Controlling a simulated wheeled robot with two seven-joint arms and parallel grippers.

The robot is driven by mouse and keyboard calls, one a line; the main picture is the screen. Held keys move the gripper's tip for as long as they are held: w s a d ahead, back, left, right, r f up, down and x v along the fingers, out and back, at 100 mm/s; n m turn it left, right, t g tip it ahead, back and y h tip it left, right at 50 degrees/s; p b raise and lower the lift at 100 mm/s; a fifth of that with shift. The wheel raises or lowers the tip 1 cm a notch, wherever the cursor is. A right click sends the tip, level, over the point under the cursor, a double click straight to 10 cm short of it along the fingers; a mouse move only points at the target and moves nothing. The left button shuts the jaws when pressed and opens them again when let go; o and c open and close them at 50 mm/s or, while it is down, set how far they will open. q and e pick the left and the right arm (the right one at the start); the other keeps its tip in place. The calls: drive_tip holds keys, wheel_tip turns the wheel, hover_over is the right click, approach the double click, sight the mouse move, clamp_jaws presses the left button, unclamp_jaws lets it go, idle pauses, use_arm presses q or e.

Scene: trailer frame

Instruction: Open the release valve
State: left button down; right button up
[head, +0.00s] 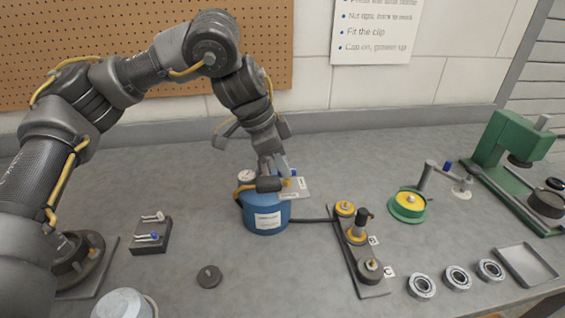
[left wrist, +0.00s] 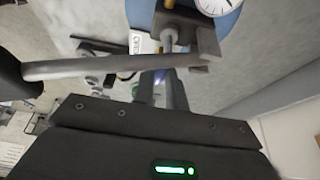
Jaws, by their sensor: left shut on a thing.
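A blue tank (head: 265,218) with a white label stands on the bench, with a round pressure gauge (head: 246,176) on its top left. The release valve is on top of the tank, next to a pale plate (head: 296,188) with small labels. My left gripper (head: 278,172) reaches down from above and is shut on the valve's lever; the fingers hide much of it. In the left wrist view the fingers (left wrist: 165,92) are close together at the end of the valve's grey stem (left wrist: 169,42), with the tank (left wrist: 142,12) behind. My right gripper is not in view.
A small block with levers (head: 151,235) and a dark disc (head: 209,277) lie left. Several rings (head: 457,278), a tray (head: 527,264) and a green press (head: 508,145) are right.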

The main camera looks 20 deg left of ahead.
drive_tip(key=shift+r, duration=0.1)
